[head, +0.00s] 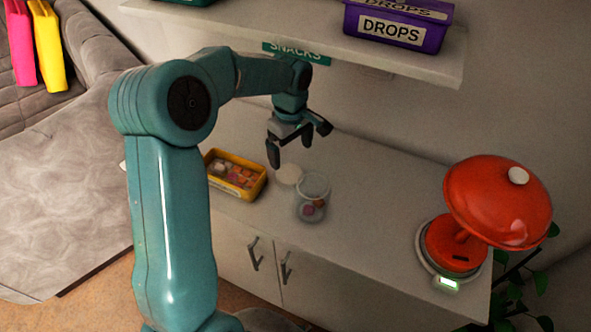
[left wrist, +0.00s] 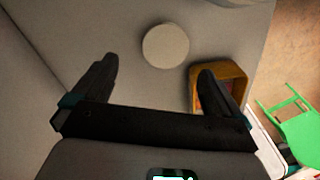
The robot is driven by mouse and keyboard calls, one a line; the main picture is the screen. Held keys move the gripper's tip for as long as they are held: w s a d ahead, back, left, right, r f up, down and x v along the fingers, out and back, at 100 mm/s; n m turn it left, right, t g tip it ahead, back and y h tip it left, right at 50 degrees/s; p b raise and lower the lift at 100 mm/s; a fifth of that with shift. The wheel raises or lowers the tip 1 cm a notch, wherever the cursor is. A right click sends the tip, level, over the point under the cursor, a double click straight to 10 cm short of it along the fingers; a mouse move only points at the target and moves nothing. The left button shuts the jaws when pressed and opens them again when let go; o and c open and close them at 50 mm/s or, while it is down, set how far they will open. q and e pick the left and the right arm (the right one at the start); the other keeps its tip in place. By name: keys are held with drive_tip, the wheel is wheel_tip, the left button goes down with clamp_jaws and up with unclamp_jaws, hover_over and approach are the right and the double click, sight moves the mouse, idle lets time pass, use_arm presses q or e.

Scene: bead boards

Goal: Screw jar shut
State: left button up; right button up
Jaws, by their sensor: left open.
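A clear glass jar (head: 313,198) stands upright and open on the white cabinet top, with a few small coloured pieces at its bottom. A round, pale lid (head: 289,174) lies flat on the cabinet top just behind and left of the jar. The lid also shows in the left wrist view (left wrist: 166,46), beyond the fingertips. My left gripper (head: 290,154) is open and empty above the lid; its two spread fingers show in the left wrist view (left wrist: 158,68). A pale curved edge at the top of that view may be the jar. My right gripper is out of sight.
A yellow bin (head: 262,187) of snacks stands left of the lid. A red lamp-like object on a scale (head: 446,283) stands at the right end. A shelf (head: 300,26) with a purple DROPS box (head: 393,30) hangs above. The cabinet top right of the jar is clear.

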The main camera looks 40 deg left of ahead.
sight(289, 174)
use_arm(q)
drive_tip(key=shift+s+d+r, duration=0.1)
drive_tip(key=shift+s+r, duration=0.1)
drive_tip(key=shift+s, duration=0.2)
drive_tip(key=shift+w+f, duration=0.15)
drive_tip(key=shift+f, duration=1.05)
drive_tip(key=f+p, duration=0.1)
drive_tip(key=f, duration=0.4)
drive_tip(key=shift+s+f, duration=0.2)
drive_tip(key=shift+r, duration=0.1)
drive_tip(key=c, duration=1)
